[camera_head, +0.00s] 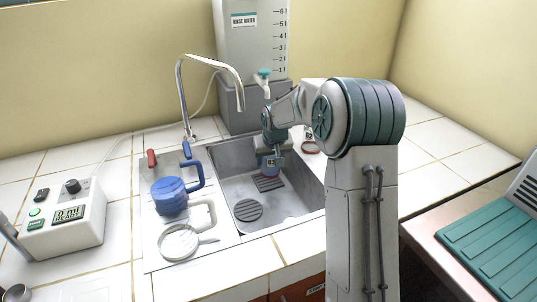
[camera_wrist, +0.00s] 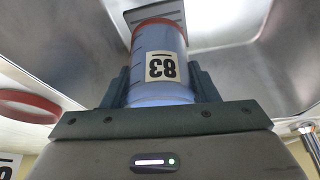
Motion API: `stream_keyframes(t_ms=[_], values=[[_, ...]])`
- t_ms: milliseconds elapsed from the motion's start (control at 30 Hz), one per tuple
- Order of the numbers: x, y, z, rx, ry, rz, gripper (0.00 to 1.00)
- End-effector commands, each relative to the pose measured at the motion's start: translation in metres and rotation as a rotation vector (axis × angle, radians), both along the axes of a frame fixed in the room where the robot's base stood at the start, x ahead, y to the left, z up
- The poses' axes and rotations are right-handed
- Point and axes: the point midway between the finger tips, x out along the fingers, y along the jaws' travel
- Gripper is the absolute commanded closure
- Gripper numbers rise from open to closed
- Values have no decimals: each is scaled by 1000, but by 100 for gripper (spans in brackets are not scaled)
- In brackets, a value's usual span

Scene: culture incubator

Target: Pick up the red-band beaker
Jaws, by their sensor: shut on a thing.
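The red-band beaker (camera_wrist: 160,45) is in the wrist view, holding or tinted blue, with a reddish band at its far end. Its label reads "83" and appears upside down in that view. My gripper (camera_wrist: 160,100) is shut on it, one finger on each side. In the head view my gripper (camera_head: 272,150) is over the right part of the sink, with the bluish beaker (camera_head: 269,166) partly hidden below it. I cannot tell whether the beaker touches the sink bottom.
The steel sink (camera_head: 225,185) has a dark round drain (camera_head: 248,210). A faucet (camera_head: 183,95) and a rinse water tank (camera_head: 250,40) stand behind. A blue jug (camera_head: 169,195) and white-handled vessel (camera_head: 178,243) sit left.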

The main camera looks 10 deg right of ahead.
Motion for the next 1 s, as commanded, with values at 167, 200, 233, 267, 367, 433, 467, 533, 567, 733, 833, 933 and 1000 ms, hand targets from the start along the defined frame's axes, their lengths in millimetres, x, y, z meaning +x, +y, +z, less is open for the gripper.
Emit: stream_keyframes(t_ms=[167, 200, 233, 267, 367, 433, 467, 533, 567, 733, 833, 933, 1000], values=[[-21, -1, 0, 0, -1, -1, 81], [-26, -2, 1, 0, -2, -1, 81], [-30, -2, 0, -1, -1, 0, 81], [-33, -2, 0, -1, 0, 0, 81], [-45, -3, 0, -1, -2, 0, 81], [-53, -3, 1, 0, -1, -1, 81], [-57, -3, 0, 0, -1, -1, 81], [-64, -3, 1, 0, -2, -1, 81], [-68, -3, 1, 0, -1, -1, 81], [-86, -4, 0, -1, 0, 0, 81], [-95, -5, 0, 0, -1, -1, 81], [-104, -5, 0, 0, -1, -1, 81], [-109, -6, 0, 0, -1, -1, 81]])
